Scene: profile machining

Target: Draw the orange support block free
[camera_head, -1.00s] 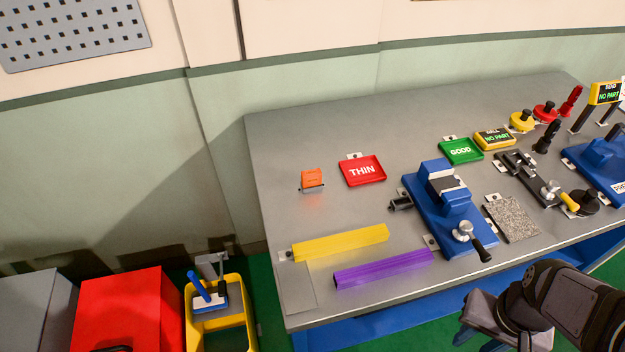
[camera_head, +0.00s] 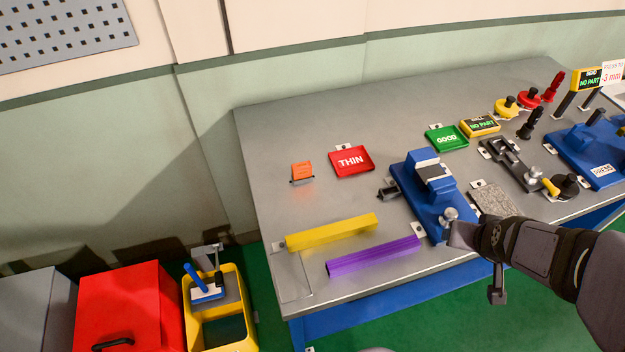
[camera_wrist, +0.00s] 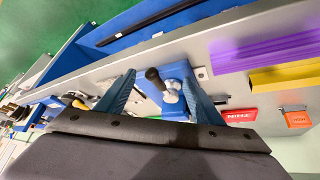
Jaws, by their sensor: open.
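The orange support block (camera_head: 302,170) stands at the left of the bench, in a small grey base, left of the red THIN tray. It also shows at the right edge of the wrist view (camera_wrist: 298,119). My gripper (camera_wrist: 160,72) is open, its two blue fingers apart with nothing gripped. The vise's dark handle and silver knob (camera_wrist: 168,88) appear between the fingers in the wrist view. In the head view my arm reaches in from the right, over the front of the blue vise (camera_head: 431,172), well right of the block. The fingertips are not clear there.
The red THIN tray (camera_head: 352,161) is just right of the block. A yellow profile (camera_head: 332,232) and a purple profile (camera_head: 374,256) lie in front. A green GOOD tray (camera_head: 447,138) is behind the vise. Bare bench surrounds the block's left and back.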

